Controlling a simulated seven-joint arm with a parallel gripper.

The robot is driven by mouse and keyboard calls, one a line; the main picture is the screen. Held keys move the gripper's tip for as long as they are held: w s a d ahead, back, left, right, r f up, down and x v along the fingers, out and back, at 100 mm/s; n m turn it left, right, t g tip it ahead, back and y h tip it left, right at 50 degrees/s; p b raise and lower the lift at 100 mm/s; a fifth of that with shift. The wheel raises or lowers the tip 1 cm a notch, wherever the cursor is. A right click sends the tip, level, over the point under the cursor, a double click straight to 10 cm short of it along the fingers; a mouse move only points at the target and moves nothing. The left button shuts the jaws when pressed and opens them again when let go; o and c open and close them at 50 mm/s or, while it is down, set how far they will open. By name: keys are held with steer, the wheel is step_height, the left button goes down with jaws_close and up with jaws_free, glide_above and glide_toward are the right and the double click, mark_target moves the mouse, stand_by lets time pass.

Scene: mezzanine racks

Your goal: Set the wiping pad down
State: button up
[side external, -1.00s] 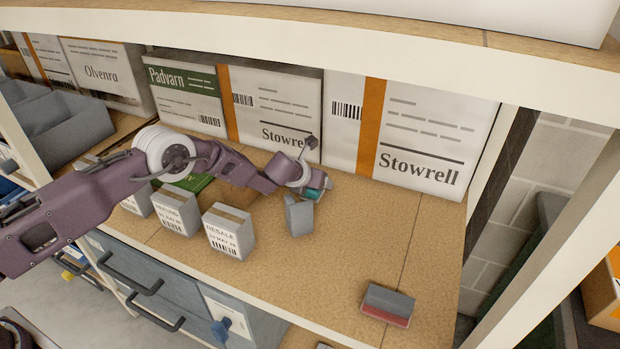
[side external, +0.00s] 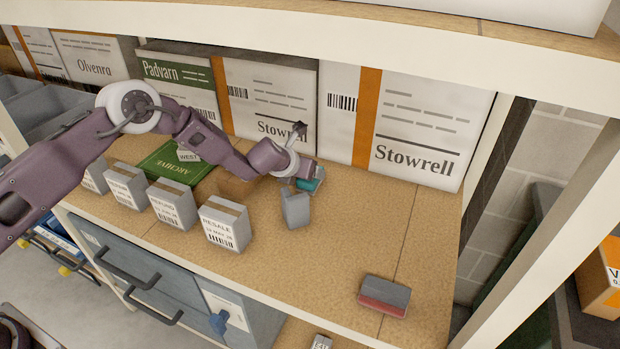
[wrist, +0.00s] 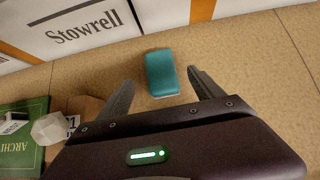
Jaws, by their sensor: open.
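The wiping pad appears to be the teal block (wrist: 161,70) lying on the tan shelf board (wrist: 236,62). In the side view it shows as a small teal patch (side external: 318,185), partly hidden by my gripper. My gripper (wrist: 161,80) is open. Its two grey fingers stand apart on either side of the pad's near end, with gaps showing on both sides.
White Stowrell boxes (side external: 420,130) stand along the back. Several small labelled cartons (side external: 225,226) line the left front, beside a green Archive book (side external: 172,172). A grey-and-red block (side external: 385,296) lies at the front right.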

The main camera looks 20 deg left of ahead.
steer(key=x, duration=0.7)
steer(key=c, duration=1.6)
steer(key=shift+r, duration=0.1)
steer(key=shift+r, duration=0.35)
step_height(320, 180, up, 2)
steer(key=shift+r, duration=0.15)
steer(key=shift+s+d+r, duration=0.15)
steer(key=shift+s+d, duration=0.15)
steer(key=shift+d, duration=0.4)
steer(key=s+d, duration=0.2)
steer(key=d, duration=0.3)
steer(key=s+d, duration=0.2)
steer(key=d, duration=0.3)
steer(key=s+d, duration=0.2)
steer(key=d, duration=0.3)
steer(key=shift+d, duration=0.25)
